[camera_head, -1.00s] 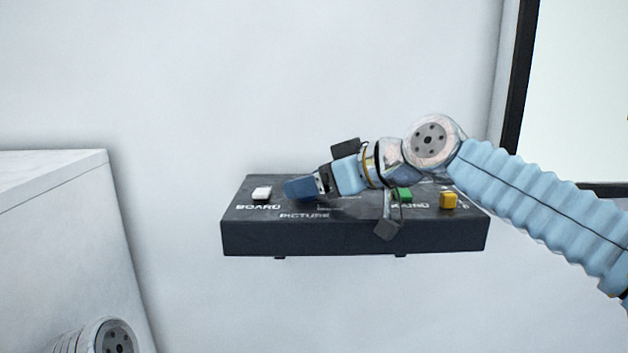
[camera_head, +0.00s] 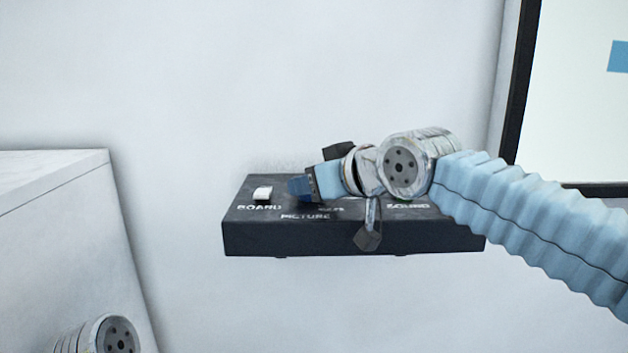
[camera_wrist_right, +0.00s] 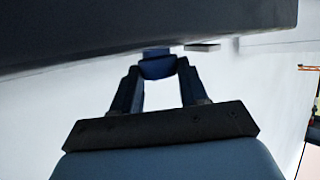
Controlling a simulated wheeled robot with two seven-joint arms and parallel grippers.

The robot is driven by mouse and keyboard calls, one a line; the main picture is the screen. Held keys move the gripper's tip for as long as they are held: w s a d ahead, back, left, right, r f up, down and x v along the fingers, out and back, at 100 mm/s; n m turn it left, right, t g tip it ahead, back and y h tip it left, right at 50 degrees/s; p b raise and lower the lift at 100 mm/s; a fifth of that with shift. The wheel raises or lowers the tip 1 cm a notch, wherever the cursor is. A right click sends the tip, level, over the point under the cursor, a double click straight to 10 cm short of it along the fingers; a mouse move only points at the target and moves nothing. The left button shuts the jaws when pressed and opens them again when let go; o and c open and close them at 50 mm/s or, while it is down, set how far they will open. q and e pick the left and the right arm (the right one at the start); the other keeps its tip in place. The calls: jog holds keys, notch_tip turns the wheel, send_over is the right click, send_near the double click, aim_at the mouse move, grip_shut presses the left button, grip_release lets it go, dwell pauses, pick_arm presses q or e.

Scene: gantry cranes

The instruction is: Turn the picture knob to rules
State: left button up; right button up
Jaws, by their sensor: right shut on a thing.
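The black control box (camera_head: 300,240) is on the pale wall in the head view, with BOARD, PICTURE and SOUND lettering on top. My right gripper (camera_head: 300,187) reaches in from the right, its blue fingertips at the box top just behind the PICTURE word. In the right wrist view, my right gripper (camera_wrist_right: 158,75) has its two fingers closed on the small dark blue picture knob (camera_wrist_right: 157,67), beside the dark box. The fingers hide most of the knob in the head view, so its pointer direction cannot be told. My left gripper is not in view.
A white switch (camera_head: 262,193) stands by BOARD, left of my right gripper. My right wrist covers most of the box's right half. A black-framed screen (camera_head: 570,130) on the right shows a blue patch. A white block (camera_head: 60,240) stands at the left.

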jog(key=shift+s+a+m+t+h+b, duration=0.2)
jog(key=shift+m+t+h+b, duration=0.15)
jog(key=shift+m+h, duration=0.35)
jog(key=shift+a+f+m+t+h+b, duration=0.1)
jog(key=shift+f+m+t+h+b, duration=0.05)
jog(key=shift+m+t+h+b, duration=0.4)
jog(key=shift+m+h+b, duration=0.55)
jog(key=shift+m+h, duration=0.3)
jog(key=shift+h, duration=0.1)
jog(key=o, duration=1.1)
jog(key=shift+c, duration=0.2)
